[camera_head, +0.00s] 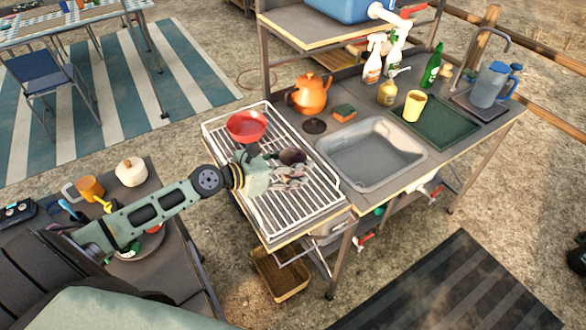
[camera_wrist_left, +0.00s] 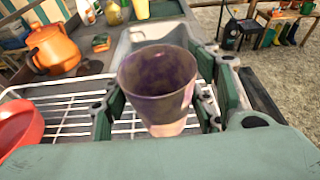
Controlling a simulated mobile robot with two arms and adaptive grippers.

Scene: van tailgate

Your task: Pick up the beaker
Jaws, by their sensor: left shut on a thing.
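The beaker is a dark purple cup (camera_wrist_left: 158,85) with a paler lower part, seen large in the left wrist view. It stands between the fingers of my left gripper (camera_wrist_left: 160,110), which is shut on it. In the head view the beaker (camera_head: 292,156) shows only in part, at the far side of my left gripper (camera_head: 285,172), over the white wire drying rack (camera_head: 292,215). I cannot tell whether its base touches the rack. My right gripper is not in view.
A red bowl (camera_head: 246,126) sits on the rack close to the beaker. An orange kettle (camera_head: 310,94), a sponge (camera_head: 344,112) and a steel sink (camera_head: 372,155) lie beyond. A yellow cup (camera_head: 414,106) and bottles stand further back. The sink basin is empty.

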